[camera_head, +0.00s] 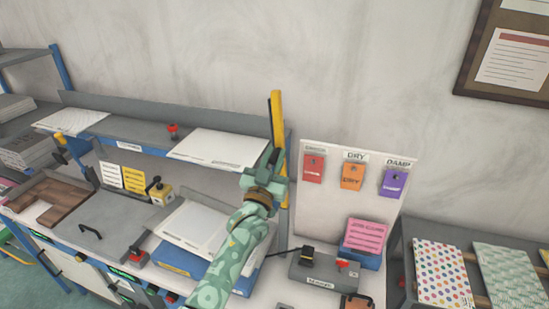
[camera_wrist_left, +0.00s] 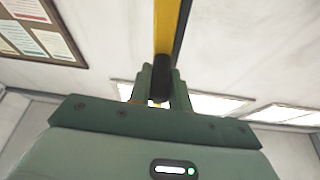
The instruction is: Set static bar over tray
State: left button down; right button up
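My left gripper (camera_head: 277,160) is raised in front of the wall in the head view. It is shut on a long yellow bar (camera_head: 278,115), the static bar, which stands nearly upright. In the left wrist view the fingers (camera_wrist_left: 161,88) close around a dark part of the bar (camera_wrist_left: 166,30), which runs away from the gripper. A blue tray (camera_head: 176,262) with a stack of white sheets (camera_head: 190,228) lies on the bench, left of my left arm. The arm hides part of the tray's right side. My right gripper is not in view.
A grey shelf (camera_head: 150,143) with sheets runs behind the tray. A board (camera_head: 330,190) with red, orange and purple tags stands right of the bar. A grey box with a red button (camera_head: 322,270) and a pink pad (camera_head: 365,236) sit in front of it.

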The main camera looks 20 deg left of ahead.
pick_arm(q)
jog(key=a+f+n+g+y, duration=0.2)
jog(key=a+f+n+y, duration=0.45)
jog(key=a+n, duration=0.6)
jog(key=a+f+n+g+b, duration=0.1)
jog(key=a+f+n+b, duration=0.2)
jog(key=f, duration=0.4)
jog(key=a+f+n+g+y+b, duration=0.1)
jog(key=a+f+n+b, duration=0.1)
jog(key=f+n+b, duration=0.2)
notch_tip(320, 180, down, 3)
jog(key=shift+w+a+r+n+g, duration=0.1)
jog(key=shift+w+a+n+g, duration=0.25)
jog(key=shift+n, duration=0.2)
jog(key=shift+s+f, duration=0.1)
jog(key=shift+f, duration=0.1)
jog(key=c, duration=1.3)
grip_release()
jog(key=shift+r, duration=0.1)
